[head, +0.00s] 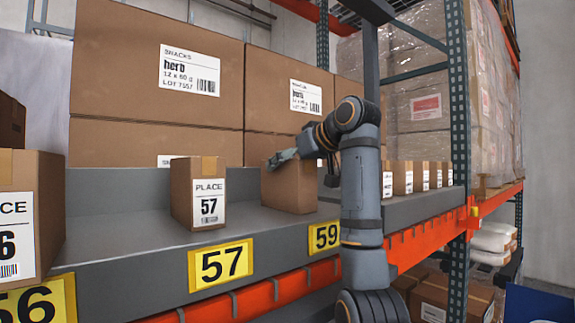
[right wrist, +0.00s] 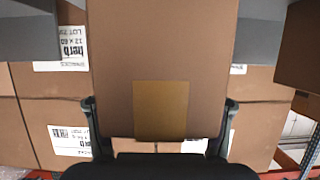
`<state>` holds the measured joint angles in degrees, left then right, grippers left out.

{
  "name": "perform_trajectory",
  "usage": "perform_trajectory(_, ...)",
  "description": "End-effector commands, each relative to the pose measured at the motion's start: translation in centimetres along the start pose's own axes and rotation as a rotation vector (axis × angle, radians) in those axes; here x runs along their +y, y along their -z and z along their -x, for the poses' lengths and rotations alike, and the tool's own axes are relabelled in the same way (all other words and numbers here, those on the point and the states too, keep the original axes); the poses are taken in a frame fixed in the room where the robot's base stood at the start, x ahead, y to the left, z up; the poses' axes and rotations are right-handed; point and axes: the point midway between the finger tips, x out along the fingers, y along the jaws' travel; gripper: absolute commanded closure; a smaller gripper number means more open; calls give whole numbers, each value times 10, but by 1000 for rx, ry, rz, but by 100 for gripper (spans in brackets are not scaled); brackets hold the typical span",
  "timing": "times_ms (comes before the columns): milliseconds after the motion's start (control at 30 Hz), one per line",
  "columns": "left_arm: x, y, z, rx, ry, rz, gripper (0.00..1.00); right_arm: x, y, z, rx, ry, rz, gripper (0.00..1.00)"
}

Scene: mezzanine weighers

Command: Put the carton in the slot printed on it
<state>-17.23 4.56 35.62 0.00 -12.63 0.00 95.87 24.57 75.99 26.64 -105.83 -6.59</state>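In the right wrist view the carton (right wrist: 160,50) fills the middle, with a tan tape patch, and the fingers press close on both sides. I cannot tell whether its base touches the shelf. My left gripper is not in view.
The PLACE 57 carton (head: 198,193) stands left of the held one. Another labelled carton (head: 38,215) stands above plate 56. Several small cartons (head: 420,177) stand farther right. Large "herb" boxes (head: 155,65) form a wall behind. A green rack post (head: 459,110) rises at right.

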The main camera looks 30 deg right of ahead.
Motion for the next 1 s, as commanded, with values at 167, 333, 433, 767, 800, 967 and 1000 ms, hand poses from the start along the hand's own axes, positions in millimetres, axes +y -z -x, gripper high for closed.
perform_trajectory(167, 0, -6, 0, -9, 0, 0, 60, 0, 0, 0, 0, 0, 0, 21)
perform_trajectory(333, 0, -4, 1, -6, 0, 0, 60, 0, 2, 1, 1, 0, 0, 21)
perform_trajectory(433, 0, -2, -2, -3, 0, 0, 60, 0, 2, 6, 2, 0, 0, 21)
perform_trajectory(767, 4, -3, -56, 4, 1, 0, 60, 1, -6, 68, 7, 4, -8, 21)
perform_trajectory(800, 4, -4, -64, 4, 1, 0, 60, 1, -5, 71, 8, 5, -9, 21)
perform_trajectory(967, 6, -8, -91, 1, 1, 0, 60, -1, -6, 88, 4, 4, -1, 21)
perform_trajectory(1000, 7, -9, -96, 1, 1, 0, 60, -2, -6, 91, 1, 2, 1, 21)
